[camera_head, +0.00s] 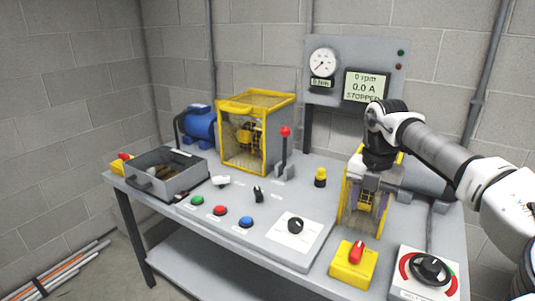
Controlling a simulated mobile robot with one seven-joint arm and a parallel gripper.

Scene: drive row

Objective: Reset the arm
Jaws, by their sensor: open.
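My arm reaches in from the right, and its black and white wrist hangs over the right part of the grey bench (325,183). My gripper (368,186) points down in front of the small yellow-framed cage (349,215) and hides part of it. The gripper is open, with nothing visible in it. Its fingertips are small and hard to separate from the cage, so I cannot tell whether they touch it.
Around it are a red-handled lever (285,145), a yellow box with a red switch (353,264), a black rotary dial (430,269) and a larger yellow cage (256,132). A grey bin (166,176) stands left. The panel display (366,87) reads STOPPED. The bench's front middle holds coloured buttons.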

